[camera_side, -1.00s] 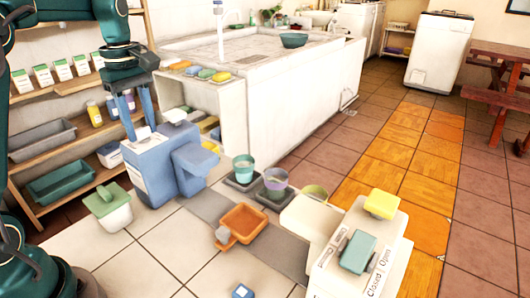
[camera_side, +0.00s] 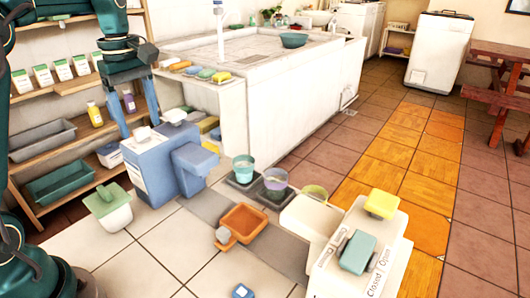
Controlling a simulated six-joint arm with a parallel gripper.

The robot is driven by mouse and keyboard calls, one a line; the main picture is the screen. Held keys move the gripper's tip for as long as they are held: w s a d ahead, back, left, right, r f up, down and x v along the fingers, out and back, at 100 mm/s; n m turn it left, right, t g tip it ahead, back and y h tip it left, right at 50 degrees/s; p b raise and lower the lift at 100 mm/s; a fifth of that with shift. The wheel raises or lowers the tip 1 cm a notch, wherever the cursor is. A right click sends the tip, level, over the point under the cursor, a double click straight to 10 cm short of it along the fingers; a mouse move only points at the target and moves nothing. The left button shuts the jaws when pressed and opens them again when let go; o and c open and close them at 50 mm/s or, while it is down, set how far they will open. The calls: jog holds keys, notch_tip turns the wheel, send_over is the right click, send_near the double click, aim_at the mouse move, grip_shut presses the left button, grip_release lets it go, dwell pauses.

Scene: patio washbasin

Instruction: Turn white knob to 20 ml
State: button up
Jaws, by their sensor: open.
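A blue dispenser box (camera_side: 150,175) stands on the tiled floor at the left, with a blue spout part (camera_side: 195,160) on its right. A small white knob (camera_side: 142,133) sits on its top. My gripper (camera_side: 140,130) points down over the box top, its two fingers spread apart on either side of the knob. I cannot tell whether either finger touches the knob. A second pale white piece (camera_side: 173,115) lies further back on the top. The scale marks and the knob's setting are too small to read.
An orange tray (camera_side: 243,221) lies in front. A white switch unit (camera_side: 350,225) stands at right.

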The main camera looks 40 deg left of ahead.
aim_at(141, 128)
jog(key=shift+r, duration=1.95)
jog(key=s+d+r+m+t, duration=0.1)
jog(key=s+d+r+m, duration=0.15)
jog(key=d, duration=0.25)
jog(key=s+d+r+m+t, duration=0.2)
jog(key=s+d+m, duration=0.1)
jog(key=d, duration=0.3)
jog(key=s+d+f+m+t, duration=0.2)
jog(key=s+d+f+m, duration=0.3)
jog(key=f+m, duration=0.5)
jog(key=shift+s+d+m+t, duration=0.3)
jog(key=shift+s+m, duration=0.65)
jog(key=shift+m, duration=0.3)
